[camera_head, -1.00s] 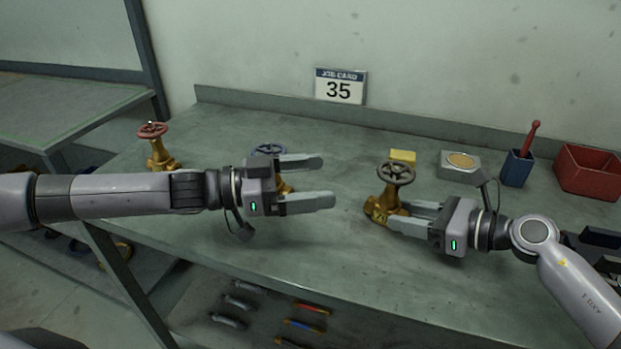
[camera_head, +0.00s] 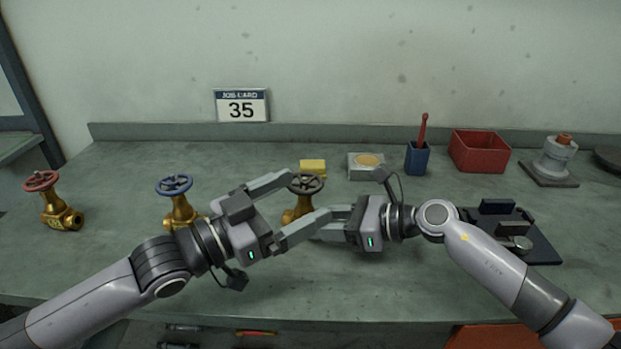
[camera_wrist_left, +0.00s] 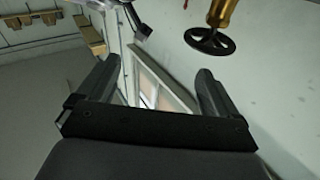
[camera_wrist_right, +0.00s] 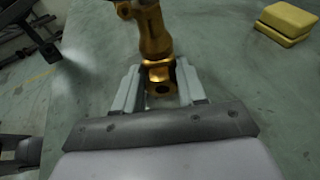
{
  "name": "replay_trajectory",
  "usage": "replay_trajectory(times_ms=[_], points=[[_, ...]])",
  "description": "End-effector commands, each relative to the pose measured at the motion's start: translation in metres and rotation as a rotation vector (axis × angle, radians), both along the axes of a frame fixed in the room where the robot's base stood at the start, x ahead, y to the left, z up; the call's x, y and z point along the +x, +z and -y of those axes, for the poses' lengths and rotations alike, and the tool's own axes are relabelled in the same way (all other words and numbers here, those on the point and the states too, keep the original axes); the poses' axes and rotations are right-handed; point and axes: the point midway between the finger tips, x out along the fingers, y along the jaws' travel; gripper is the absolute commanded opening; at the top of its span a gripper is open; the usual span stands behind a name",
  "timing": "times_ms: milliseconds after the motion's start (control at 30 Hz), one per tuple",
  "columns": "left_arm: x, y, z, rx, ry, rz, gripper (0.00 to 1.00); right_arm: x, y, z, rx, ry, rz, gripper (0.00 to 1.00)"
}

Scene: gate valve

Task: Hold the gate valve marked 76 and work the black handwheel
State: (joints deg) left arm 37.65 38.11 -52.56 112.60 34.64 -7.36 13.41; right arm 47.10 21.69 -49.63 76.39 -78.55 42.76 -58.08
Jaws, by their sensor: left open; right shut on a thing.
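The brass gate valve with the black handwheel (camera_head: 305,183) stands on the bench, mid-view; I cannot read a number on it. My right gripper (camera_head: 322,224) is shut on the brass end of its body (camera_wrist_right: 153,42), a finger on each side in the right wrist view. My left gripper (camera_head: 307,196) is open, its fingertips pointing at this valve and overlapping it in the head view. In the left wrist view the handwheel (camera_wrist_left: 209,41) shows ahead of the open fingers, nothing between them. The left gripper partly hides the valve's lower body.
A blue-wheel valve (camera_head: 174,186) and a red-wheel valve (camera_head: 42,181) stand to the left. Behind are a yellow block (camera_head: 313,166), a grey box (camera_head: 366,165), a blue holder (camera_head: 417,157) and a red bin (camera_head: 479,151). A card (camera_head: 241,105) reads 35.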

Motion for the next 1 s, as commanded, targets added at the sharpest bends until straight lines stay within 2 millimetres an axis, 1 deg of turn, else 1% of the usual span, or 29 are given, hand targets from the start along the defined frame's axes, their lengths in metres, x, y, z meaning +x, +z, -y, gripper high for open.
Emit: replay_trajectory(times_ms=[33,167,500,667,767,833,1000], points=[[-0.002,0.001,0.002,-0.012,0.018,-0.01,0.94,0.0,0.0,0.0,0.0,-0.001,0.0,0.23],[-0.001,0.0,-0.004,-0.014,0.08,-0.026,0.94,0.0,0.0,0.0,0.0,-0.001,0.0,0.23],[0.002,-0.019,-0.042,0.018,0.219,-0.1,0.94,0.0,0.0,0.0,0.0,0.0,0.0,0.23],[0.002,-0.025,-0.051,0.029,0.244,-0.117,0.94,0.0,0.0,0.0,0.0,0.0,0.0,0.23],[0.006,-0.026,-0.05,0.032,0.248,-0.119,0.94,0.0,0.0,0.0,0.0,0.0,0.0,0.23],[0.011,-0.026,-0.046,0.03,0.248,-0.118,0.94,0.0,0.0,0.0,0.0,0.0,0.0,0.23],[0.032,-0.025,-0.027,0.029,0.247,-0.12,0.94,0.0,0.0,0.0,0.0,0.0,0.0,0.23]])
